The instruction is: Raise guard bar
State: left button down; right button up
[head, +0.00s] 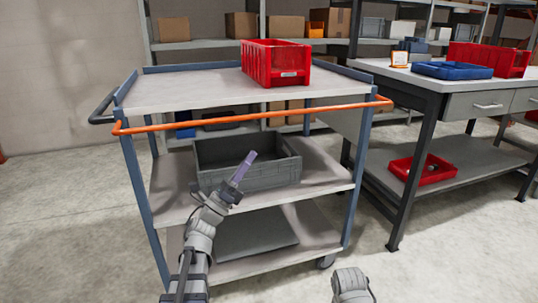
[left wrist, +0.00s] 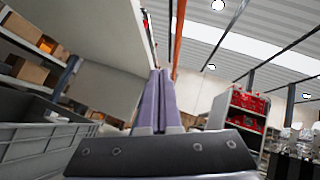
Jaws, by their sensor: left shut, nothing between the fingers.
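The orange guard bar (head: 252,117) runs across the front of a trolley, just below its top shelf, with bent ends at the corner posts. In the left wrist view the orange bar (left wrist: 178,35) rises past the fingertips at the top middle. My left gripper (head: 250,156) is shut and empty, its purple fingers pointing up. In the head view it appears below the bar, in front of the middle shelf, with a visible gap to the bar. The fingers (left wrist: 160,75) are together in the left wrist view. Only part of my right arm shows at the bottom; its gripper is out of view.
A grey crate (head: 217,180) sits on the trolley's middle shelf, behind my left gripper; its wall (left wrist: 40,147) is at left in the wrist view. A red bin (head: 257,65) stands on the top shelf (head: 175,88). A workbench (head: 420,79) with bins stands at right.

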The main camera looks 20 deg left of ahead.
pick_arm(q)
jog(key=w+d+r+m+g+h+p, duration=0.3)
jog(key=d+r+m+h+p, duration=0.1)
jog(key=r+p, duration=0.4)
jog(key=shift+w+d+m+h+p, duration=0.3)
jog(key=shift+m+h+p, duration=0.25)
jog(key=shift+m, duration=0.35)
pick_arm(e)
notch_tip(320, 180, up, 8)
jog(key=w, duration=0.1)
jog(key=shift+f, duration=0.15)
pick_arm(q)
jog(key=shift+r+y, duration=0.15)
jog(key=shift+y, duration=0.1)
